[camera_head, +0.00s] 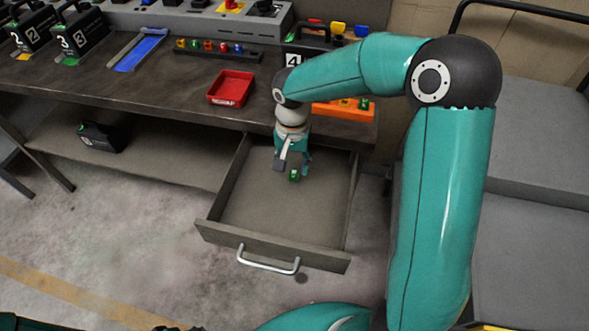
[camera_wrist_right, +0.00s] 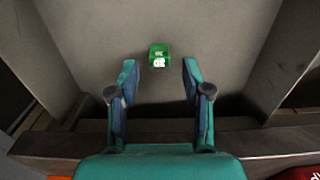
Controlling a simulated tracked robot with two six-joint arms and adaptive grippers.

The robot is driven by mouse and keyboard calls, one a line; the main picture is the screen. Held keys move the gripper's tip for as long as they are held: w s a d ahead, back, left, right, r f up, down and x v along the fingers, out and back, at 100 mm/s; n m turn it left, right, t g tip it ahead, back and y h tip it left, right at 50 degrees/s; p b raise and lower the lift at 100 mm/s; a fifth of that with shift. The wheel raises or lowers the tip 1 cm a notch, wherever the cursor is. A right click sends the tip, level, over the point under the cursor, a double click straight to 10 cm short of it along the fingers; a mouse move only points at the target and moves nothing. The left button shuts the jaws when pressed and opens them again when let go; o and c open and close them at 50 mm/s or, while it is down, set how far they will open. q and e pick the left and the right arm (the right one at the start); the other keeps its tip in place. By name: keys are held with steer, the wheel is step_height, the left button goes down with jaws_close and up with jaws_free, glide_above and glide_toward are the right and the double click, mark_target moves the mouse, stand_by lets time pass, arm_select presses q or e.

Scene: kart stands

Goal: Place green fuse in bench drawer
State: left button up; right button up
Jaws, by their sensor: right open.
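The green fuse (camera_head: 294,175) is a small green block with a white mark, seen inside the open bench drawer (camera_head: 270,205). My right gripper (camera_head: 292,166) reaches down over the back part of the drawer, with the fuse at its fingertips in the head view. In the right wrist view the gripper (camera_wrist_right: 160,82) is open, its two fingers apart. The fuse (camera_wrist_right: 159,55) shows just past the fingertips, midway between them and touching neither. The drawer floor (camera_wrist_right: 210,40) is behind it. I cannot tell whether the fuse rests on the floor. My left gripper is not in view.
The workbench (camera_head: 150,85) stands behind the drawer. A red tray (camera_head: 231,88), an orange holder (camera_head: 343,108), a row of coloured fuses (camera_head: 215,47) and black numbered cases (camera_head: 82,35) are on it. The drawer's silver handle (camera_head: 268,262) faces front. The rest of the drawer is empty.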

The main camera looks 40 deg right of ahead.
mark_target(293, 173)
step_height(293, 173, up, 8)
steer(key=shift+f, duration=0.25)
stand_by(0.5)
